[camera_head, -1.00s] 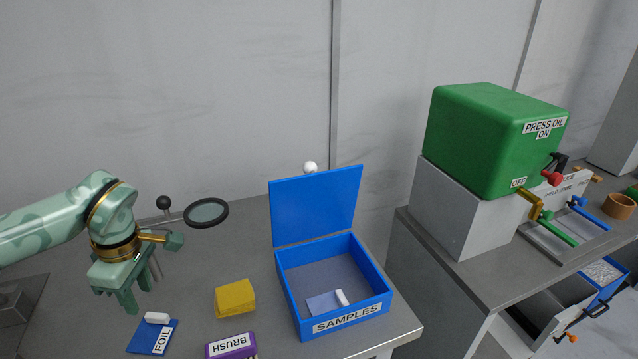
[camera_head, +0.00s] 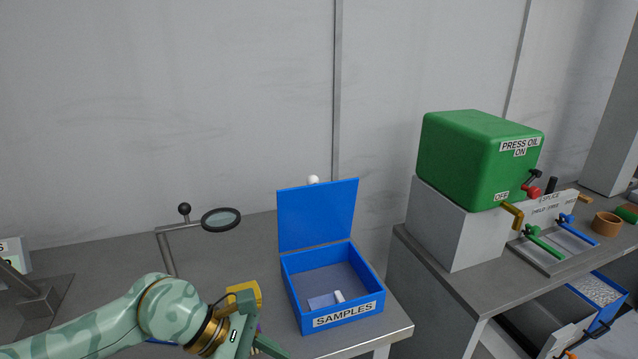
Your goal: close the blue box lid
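The blue box (camera_head: 372,296) labelled SAMPLES stands near the right end of the grey table. Its blue lid (camera_head: 317,213) stands upright at the back, open, with a white ball knob (camera_head: 313,179) behind its top edge. A small white piece and a pale flat piece (camera_head: 322,301) lie inside. My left gripper (camera_head: 262,342) is low at the front, left of the box and apart from it. It is seen from the side, and its fingers run toward the bottom edge, so I cannot tell whether it is open. My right gripper is not in view.
A yellow block (camera_head: 244,291) is partly hidden behind my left gripper. A magnifier on a stand (camera_head: 221,220) is at the back left. The green press oil tank (camera_head: 470,160) stands on a separate bench to the right, beyond a gap.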

